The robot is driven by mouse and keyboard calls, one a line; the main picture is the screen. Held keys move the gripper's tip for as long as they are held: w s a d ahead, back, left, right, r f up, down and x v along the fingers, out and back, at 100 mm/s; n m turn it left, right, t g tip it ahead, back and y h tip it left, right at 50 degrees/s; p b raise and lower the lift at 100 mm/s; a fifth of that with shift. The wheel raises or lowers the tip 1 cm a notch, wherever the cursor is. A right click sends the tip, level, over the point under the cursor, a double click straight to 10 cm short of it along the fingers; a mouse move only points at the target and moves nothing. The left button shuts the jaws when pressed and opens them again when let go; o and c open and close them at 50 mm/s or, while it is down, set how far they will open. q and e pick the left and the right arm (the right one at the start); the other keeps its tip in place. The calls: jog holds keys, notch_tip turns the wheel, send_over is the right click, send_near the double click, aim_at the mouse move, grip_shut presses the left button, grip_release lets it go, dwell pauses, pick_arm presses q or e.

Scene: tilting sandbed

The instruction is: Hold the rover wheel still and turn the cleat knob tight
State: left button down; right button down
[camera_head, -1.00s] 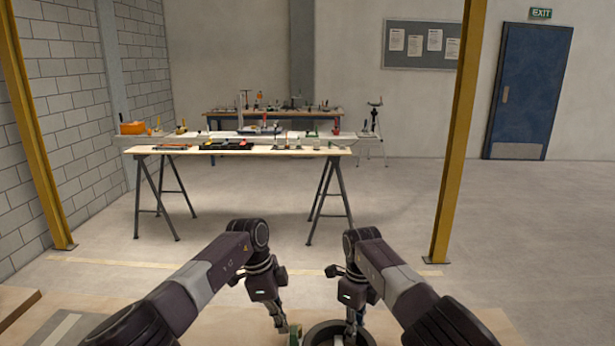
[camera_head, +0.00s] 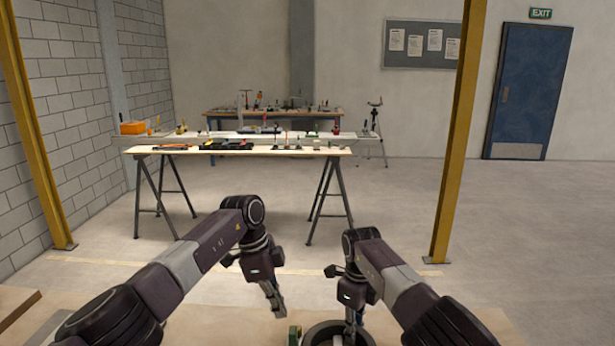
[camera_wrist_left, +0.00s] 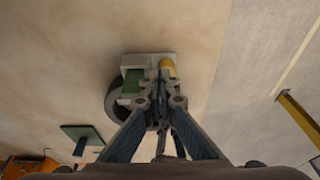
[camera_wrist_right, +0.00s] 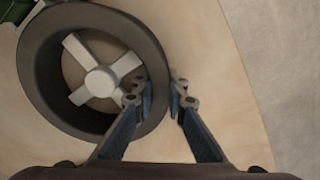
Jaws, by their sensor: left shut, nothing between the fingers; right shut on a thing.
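The rover wheel, a dark ring (camera_head: 318,326) with pale spokes, lies flat on the table. It shows large in the right wrist view (camera_wrist_right: 42,75). My right gripper (camera_wrist_right: 158,93) is shut on the wheel's rim, one finger inside and one outside. Beside the wheel is a small green and white fixture (camera_head: 295,334), also in the left wrist view (camera_wrist_left: 132,82). A yellow rounded part (camera_wrist_left: 167,66) on it may be the cleat knob; I cannot tell for sure.
The wooden table top (camera_head: 230,330) around the wheel is mostly clear. A grey flat piece (camera_head: 45,330) lies at the left front. A trestle table (camera_head: 240,151) with tools stands far across the floor. A yellow post (camera_head: 458,130) rises on the right.

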pick_arm(q)
jog(key=shift+r, duration=0.3)
jog(key=shift+a+x, duration=0.25)
jog(key=shift+x, duration=0.75)
jog(key=shift+a+x, duration=0.25)
jog(key=shift+x, duration=0.7)
jog(key=shift+a+x, duration=0.2)
jog(key=shift+x, duration=0.8)
jog(key=shift+w+d+f, duration=0.1)
jog(key=shift+d, duration=0.5)
jog(key=shift+a, duration=0.25)
jog(key=shift+a, duration=0.1)
jog(key=shift+r, duration=0.25)
jog(key=shift+d+v, duration=0.15)
jog(key=shift+v, duration=0.75)
jog(key=shift+d+v, duration=0.15)
jog(key=shift+v, duration=0.75)
jog(key=shift+d+v, duration=0.2)
jog(key=shift+v, duration=0.65)
